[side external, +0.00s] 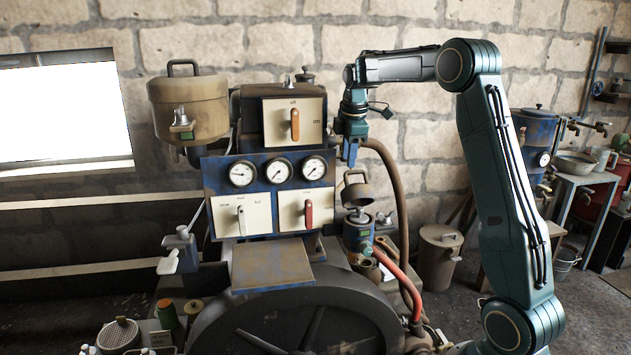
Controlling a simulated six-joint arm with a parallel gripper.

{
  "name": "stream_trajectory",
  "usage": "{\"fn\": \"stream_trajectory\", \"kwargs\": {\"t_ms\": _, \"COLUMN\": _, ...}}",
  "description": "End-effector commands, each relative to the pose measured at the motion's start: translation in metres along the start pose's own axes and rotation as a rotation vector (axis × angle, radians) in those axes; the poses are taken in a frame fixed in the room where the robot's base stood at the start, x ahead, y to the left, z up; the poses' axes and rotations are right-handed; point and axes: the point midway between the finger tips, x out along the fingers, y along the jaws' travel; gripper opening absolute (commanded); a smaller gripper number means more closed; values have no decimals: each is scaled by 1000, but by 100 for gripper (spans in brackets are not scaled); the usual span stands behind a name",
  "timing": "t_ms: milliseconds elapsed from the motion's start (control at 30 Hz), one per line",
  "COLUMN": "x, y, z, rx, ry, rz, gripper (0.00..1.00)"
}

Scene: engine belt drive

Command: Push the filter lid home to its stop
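A small filter stands on the right side of the engine, with a blue body (357,236).
A brown hose (391,175) curves close by on the right, and a red hose (397,268) runs below. The gauge panel (282,172) is just left of the gripper. A larger tan canister (188,108) stands at upper left. The wall area right of the hose is open.

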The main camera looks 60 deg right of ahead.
Motion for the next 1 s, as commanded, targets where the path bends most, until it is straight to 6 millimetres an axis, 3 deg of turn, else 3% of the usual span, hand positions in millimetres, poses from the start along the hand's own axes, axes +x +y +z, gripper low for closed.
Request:
{"fn": "stream_trajectory", "kwargs": {"t_ms": 300, "x": 30, "y": 0, "z": 0, "rx": 0, "ry": 0, "rz": -1, "gripper": 32}}
{"fn": "stream_trajectory", "kwargs": {"t_ms": 667, "x": 33, "y": 0, "z": 0, "rx": 0, "ry": 0, "rz": 1, "gripper": 32}}
{"fn": "stream_trajectory", "kwargs": {"t_ms": 833, "x": 33, "y": 0, "z": 0, "rx": 0, "ry": 0, "rz": 1, "gripper": 3}}
{"fn": "stream_trajectory", "kwargs": {"t_ms": 1000, "x": 33, "y": 0, "z": 0, "rx": 0, "ry": 0, "rz": 1, "gripper": 0}}
